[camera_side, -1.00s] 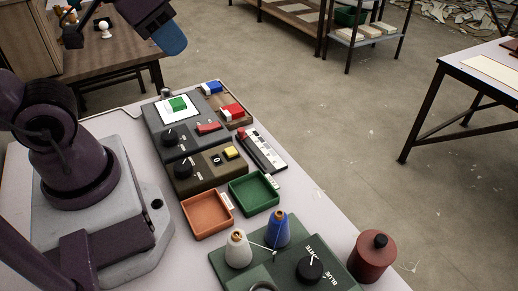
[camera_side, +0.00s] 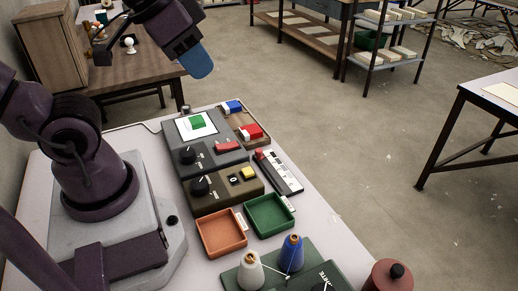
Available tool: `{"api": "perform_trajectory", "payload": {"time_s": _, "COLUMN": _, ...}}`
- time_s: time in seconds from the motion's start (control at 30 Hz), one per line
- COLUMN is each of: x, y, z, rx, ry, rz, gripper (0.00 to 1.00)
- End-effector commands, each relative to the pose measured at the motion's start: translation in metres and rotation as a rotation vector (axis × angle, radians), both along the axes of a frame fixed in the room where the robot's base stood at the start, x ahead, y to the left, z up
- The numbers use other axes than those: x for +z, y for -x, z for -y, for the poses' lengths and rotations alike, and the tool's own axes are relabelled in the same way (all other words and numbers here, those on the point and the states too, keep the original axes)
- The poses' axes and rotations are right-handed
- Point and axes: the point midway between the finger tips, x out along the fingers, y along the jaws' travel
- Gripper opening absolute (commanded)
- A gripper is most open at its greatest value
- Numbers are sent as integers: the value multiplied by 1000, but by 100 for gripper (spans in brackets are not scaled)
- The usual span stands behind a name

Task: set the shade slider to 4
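The shade slider (camera_side: 280,173) appears to be the narrow dark strip with a pale marked scale, lying at the right edge of the table. Its red knob (camera_side: 259,154) sits at the far end of the strip. The scale's numbers are too small to read. My gripper (camera_side: 197,64) shows a blue end and hangs above the far end of the table, up and left of the slider, apart from it. Its fingers cannot be told apart, so whether it is open or shut is unclear. Nothing is seen held in it.
Left of the slider are a dark panel with a knob (camera_side: 188,155) and a brown panel with a yellow button (camera_side: 249,173). A wooden tray (camera_side: 236,118) holds coloured blocks. Nearer are an orange tray (camera_side: 221,234), a green tray (camera_side: 268,215), thread cones (camera_side: 291,254) and a red jar (camera_side: 388,276).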

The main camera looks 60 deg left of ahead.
Motion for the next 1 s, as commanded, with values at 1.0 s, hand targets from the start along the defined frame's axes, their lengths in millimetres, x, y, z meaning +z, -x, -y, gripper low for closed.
{"api": "perform_trajectory", "payload": {"time_s": 1.0, "x": -194, "y": -165, "z": -129, "rx": -196, "ry": -40, "rz": -503, "gripper": 47}}
